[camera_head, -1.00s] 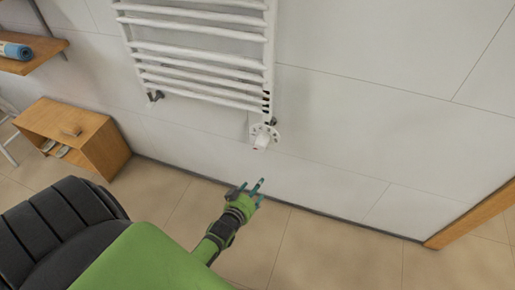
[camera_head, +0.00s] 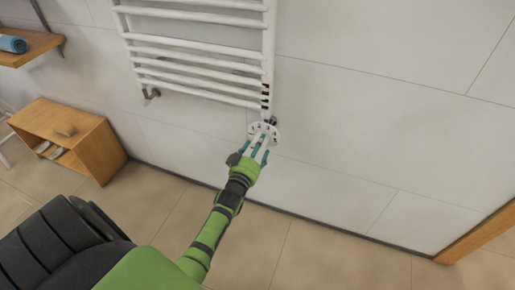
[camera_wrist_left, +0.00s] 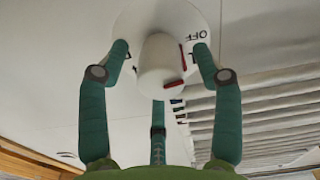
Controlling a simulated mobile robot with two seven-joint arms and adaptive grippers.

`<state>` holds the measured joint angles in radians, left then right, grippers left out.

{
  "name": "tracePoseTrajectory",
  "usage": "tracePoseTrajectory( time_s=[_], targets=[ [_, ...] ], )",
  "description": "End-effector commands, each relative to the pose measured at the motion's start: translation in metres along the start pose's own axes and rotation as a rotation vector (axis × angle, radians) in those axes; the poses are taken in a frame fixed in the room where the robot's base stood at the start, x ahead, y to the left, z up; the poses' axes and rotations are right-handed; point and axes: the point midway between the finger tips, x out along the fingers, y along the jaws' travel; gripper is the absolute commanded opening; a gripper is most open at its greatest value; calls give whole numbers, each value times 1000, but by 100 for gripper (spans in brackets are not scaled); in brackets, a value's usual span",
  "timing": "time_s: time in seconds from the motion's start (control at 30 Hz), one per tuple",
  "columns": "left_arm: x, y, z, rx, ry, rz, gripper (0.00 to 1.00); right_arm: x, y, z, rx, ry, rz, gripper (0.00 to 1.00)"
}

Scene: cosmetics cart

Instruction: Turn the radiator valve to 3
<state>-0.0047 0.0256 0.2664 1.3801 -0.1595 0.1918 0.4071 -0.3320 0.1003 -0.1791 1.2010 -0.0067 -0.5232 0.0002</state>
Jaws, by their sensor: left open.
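The white radiator valve knob (camera_wrist_left: 160,66) stands out from a round white dial plate (camera_head: 272,129) at the radiator's lower right corner. In the left wrist view the dial shows dark lettering with OFF at its upper right, and the knob has red marks on its right side and near end. My left gripper (camera_head: 261,148) is open at the valve. Its three teal fingers are spread around the knob, two above at the sides and one below. Gaps show between fingers and knob; contact is hard to tell. The dial's other numbers are mostly hidden or unreadable.
The white towel radiator (camera_head: 195,50) hangs on the wall above and left of the valve. A wooden cabinet (camera_head: 98,150) stands on the floor at left, below a wooden shelf (camera_head: 35,50) with a blue roll (camera_head: 13,44). The wall right of the valve is clear.

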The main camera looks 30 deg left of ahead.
Motion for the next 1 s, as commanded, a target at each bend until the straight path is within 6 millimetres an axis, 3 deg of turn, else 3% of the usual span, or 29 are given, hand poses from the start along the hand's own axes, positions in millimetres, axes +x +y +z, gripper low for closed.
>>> tracePoseTrajectory(
  time_s=[0.2,0.23,0.37,0.77,1.0],
  targets=[
    [1,0,0,0,0,0,66,0,0,0,0,-1,0,52],
    [1,0,0,0,0,0,62,0,0,0,0,-1,0,52],
    [1,0,0,0,-1,0,10,0,0,0,0,-1,0,52],
    [0,0,1,31,-3,-1,9,-1,0,0,0,2,0,52],
    [0,0,1,159,-5,-2,9,-1,0,2,-1,6,0,52]
  ],
)
